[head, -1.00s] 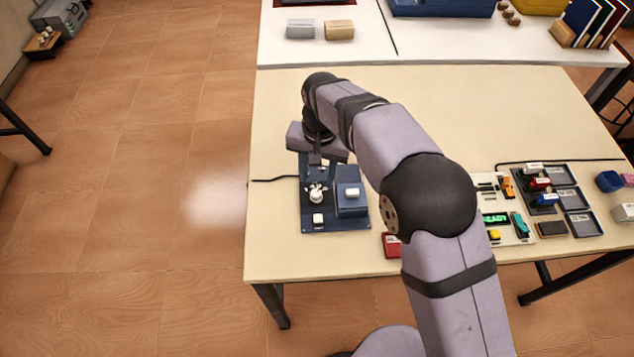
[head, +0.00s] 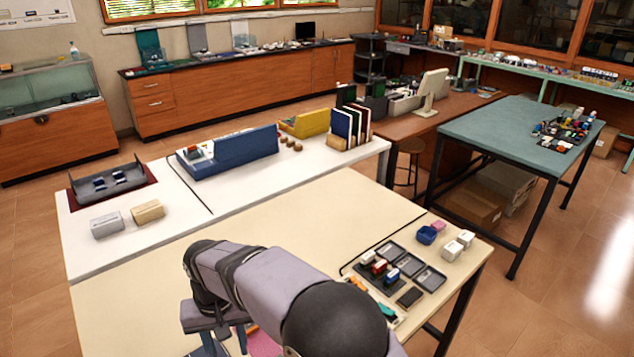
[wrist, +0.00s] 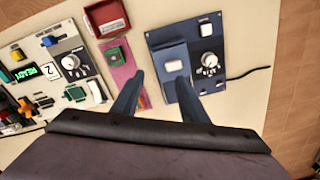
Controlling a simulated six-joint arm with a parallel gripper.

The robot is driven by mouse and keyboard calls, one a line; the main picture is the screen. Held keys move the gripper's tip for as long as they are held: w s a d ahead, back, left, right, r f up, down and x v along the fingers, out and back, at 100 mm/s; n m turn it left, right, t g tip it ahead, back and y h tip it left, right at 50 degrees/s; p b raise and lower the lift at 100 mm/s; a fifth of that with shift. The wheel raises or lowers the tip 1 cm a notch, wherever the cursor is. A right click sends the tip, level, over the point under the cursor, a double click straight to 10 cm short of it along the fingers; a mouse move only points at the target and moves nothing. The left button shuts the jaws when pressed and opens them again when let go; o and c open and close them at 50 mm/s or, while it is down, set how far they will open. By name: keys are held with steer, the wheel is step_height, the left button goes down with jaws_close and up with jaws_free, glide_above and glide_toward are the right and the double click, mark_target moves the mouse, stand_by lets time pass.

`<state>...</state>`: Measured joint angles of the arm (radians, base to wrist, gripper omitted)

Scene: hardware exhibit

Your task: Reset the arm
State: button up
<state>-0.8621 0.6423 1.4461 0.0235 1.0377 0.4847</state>
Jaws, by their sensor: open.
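My gripper (wrist: 158,95) is open and empty in the wrist view, its two dark fingers pointing at the cream table (wrist: 262,60). Below it lies a dark blue panel (wrist: 159,39) with a round knob (wrist: 208,58) and white push buttons; one finger overlaps the panel's lower part. The other finger overlaps a pink plate (wrist: 123,75) with a green button, beside the panel. In the head view my arm crosses the front of the cream table (head: 350,205), and the gripper's fingers are mostly hidden there.
In the head view, small trays (head: 410,262) and white blocks (head: 452,250) sit at the right. The table's middle is clear.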

steer(key=w+d+r+m, duration=0.2)
steer(key=d, duration=2.1)
steer(key=s+d+f+m, duration=0.2)
steer(key=s+d, duration=0.9)
steer(key=d, duration=0.3)
steer(key=shift+s+d+f, duration=0.15)
steer(key=shift+s+d, duration=0.15)
steer(key=shift+d, duration=0.05)
